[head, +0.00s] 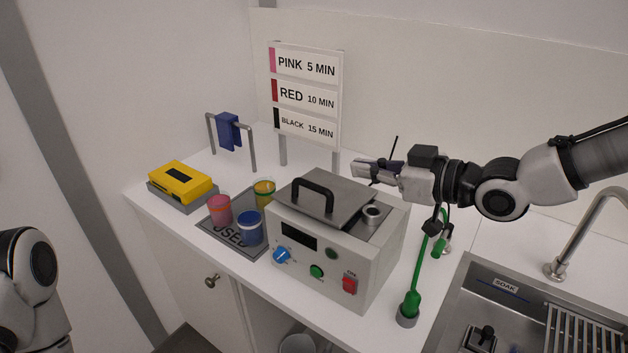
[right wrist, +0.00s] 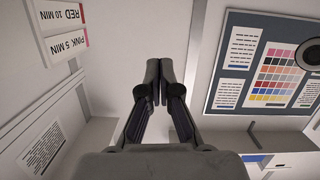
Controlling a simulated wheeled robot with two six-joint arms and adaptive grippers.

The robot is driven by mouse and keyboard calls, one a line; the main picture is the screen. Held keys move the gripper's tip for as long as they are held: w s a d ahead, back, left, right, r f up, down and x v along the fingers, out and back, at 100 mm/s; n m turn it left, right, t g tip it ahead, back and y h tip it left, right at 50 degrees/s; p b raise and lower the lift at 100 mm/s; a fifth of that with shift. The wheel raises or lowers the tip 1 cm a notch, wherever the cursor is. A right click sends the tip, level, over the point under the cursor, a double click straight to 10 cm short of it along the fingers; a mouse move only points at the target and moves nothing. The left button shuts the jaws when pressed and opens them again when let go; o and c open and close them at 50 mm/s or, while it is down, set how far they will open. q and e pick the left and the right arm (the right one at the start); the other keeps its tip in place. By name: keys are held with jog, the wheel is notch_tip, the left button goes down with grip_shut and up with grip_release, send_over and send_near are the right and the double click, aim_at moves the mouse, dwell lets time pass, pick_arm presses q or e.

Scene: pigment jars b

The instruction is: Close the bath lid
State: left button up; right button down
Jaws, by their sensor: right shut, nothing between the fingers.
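The bath (head: 318,269) is a grey box with a dark display, a blue knob, a green button and a red switch on its front. Its grey lid (head: 345,194) with a black arched handle (head: 313,190) lies over the top opening, looking flat or nearly so; I cannot tell whether it sits fully down. My right gripper (head: 358,166) is shut and empty, just above and behind the lid's back right corner, pointing left. In the right wrist view its fingertips (right wrist: 158,68) are together with nothing between them. My left gripper is out of view.
Pink (head: 220,211), blue (head: 250,229) and yellow (head: 264,192) jars stand left of the bath. A yellow box (head: 181,181), a rack with blue cloth (head: 228,130) and the time sign (head: 306,96) are behind. A green tool (head: 412,301) and sink (head: 457,293) are right.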

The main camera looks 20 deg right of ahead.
jog(key=p, duration=0.2)
send_over(321, 189)
jog(key=shift+s+a+f, duration=0.1)
jog(key=shift+s+f, duration=0.05)
jog(key=shift+f, duration=0.8)
notch_tip(321, 189, down, 4)
jog(key=shift+r+p, duration=0.2)
jog(key=shift+p, duration=0.3)
jog(key=shift+w+d+f, duration=0.2)
jog(key=shift+w+f, duration=0.05)
jog(key=shift+f, duration=0.1)
jog(key=shift+s+a, duration=0.1)
